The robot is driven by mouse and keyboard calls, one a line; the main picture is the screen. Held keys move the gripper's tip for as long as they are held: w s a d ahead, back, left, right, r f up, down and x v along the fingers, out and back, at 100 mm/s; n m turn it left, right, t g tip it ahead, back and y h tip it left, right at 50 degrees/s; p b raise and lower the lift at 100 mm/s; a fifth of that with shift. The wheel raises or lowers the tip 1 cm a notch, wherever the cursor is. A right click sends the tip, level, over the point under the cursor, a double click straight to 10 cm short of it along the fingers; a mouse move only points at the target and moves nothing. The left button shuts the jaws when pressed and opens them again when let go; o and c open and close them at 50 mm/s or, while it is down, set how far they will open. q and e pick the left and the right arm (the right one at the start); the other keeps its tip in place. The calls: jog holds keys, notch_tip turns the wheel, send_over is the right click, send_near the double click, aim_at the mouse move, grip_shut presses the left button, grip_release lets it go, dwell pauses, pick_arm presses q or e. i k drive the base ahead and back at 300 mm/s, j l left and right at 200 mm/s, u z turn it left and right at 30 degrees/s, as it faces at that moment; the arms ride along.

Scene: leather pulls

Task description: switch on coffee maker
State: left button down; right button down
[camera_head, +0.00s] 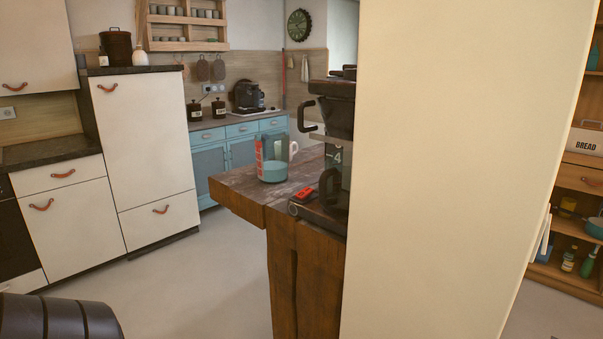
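A black coffee maker (338,108) stands on a wooden counter, partly cut off by a large cream panel on its right. A dark carafe with a black handle sits low in it. A small red switch (303,193) shows on its base, at the left front edge. Whether it is on or off cannot be told. A second dark coffee machine (248,97) stands farther back on a blue cabinet. Neither of my grippers is in view.
The cream panel (450,170) fills much of the right side, close to me. A mug (272,158) stands on the wooden counter (238,186) left of the coffee maker. Open floor (190,280) lies left of the counter. Wooden shelves (575,225) stand at far right.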

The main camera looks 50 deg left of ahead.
aim_at(304, 193)
jog(key=k+j, duration=0.1)
jog(key=j, duration=0.25)
jog(key=k+j, duration=0.1)
jog(key=j, duration=0.25)
jog(key=k+j, duration=0.1)
jog(key=j, duration=0.25)
jog(key=k+j+z, duration=0.1)
jog(key=j, duration=0.25)
